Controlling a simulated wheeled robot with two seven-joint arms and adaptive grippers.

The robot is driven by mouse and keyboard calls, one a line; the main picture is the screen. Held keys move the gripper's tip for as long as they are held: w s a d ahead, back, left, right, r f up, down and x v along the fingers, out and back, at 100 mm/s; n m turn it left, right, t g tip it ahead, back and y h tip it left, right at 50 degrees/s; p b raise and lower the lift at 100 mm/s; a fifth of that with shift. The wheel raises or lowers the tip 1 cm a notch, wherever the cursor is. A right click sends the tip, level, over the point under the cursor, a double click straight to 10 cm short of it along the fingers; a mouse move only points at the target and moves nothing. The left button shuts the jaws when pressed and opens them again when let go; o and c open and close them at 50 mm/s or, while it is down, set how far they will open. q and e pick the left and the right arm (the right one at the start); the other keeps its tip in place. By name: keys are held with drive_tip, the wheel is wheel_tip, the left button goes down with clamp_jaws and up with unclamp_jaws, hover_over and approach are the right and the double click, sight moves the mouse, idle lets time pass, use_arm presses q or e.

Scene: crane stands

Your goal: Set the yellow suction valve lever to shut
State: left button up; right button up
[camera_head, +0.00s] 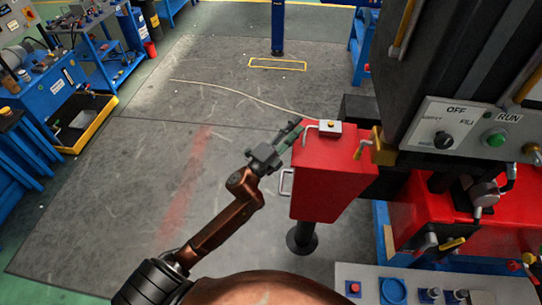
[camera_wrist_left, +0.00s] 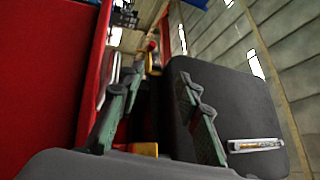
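A yellow lever (camera_head: 453,243) sits low on the right among pipe fittings in front of a red tank. A second yellow handle (camera_head: 362,149) stands at the right edge of a red box. I cannot tell for sure which is the suction valve lever. My left gripper (camera_head: 296,129) is beside the red box's upper left corner, apart from both levers. In the left wrist view its fingers (camera_wrist_left: 157,80) are spread with nothing held between them. A small yellow part (camera_wrist_left: 145,149) shows low between the fingers; I cannot tell what it is. My right gripper is in neither view.
The red box (camera_head: 325,175) has a wire handle on its left side. A control panel (camera_head: 450,130) with a knob and green button hangs at upper right. A button console (camera_head: 370,280) is at lower right. Open floor (camera_head: 130,200) lies left of the arm.

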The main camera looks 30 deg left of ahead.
use_arm(q)
drive_tip(key=s+a+f+n+g+y, duration=0.1)
drive_tip(key=a+f+n, duration=0.3)
drive_tip(key=f, duration=0.4)
drive_tip(key=s+a+f+n+g+y, duration=0.1)
drive_tip(key=a+f+n+g+y, duration=0.1)
drive_tip(key=f, duration=0.6)
drive_tip(key=a+n+y, duration=0.1)
drive_tip(key=n+y, duration=0.1)
drive_tip(key=shift+s+a+f+g+y+b, duration=0.25)
drive_tip(key=shift+s+a+g+y+b, duration=0.05)
drive_tip(key=shift+a+g, duration=0.1)
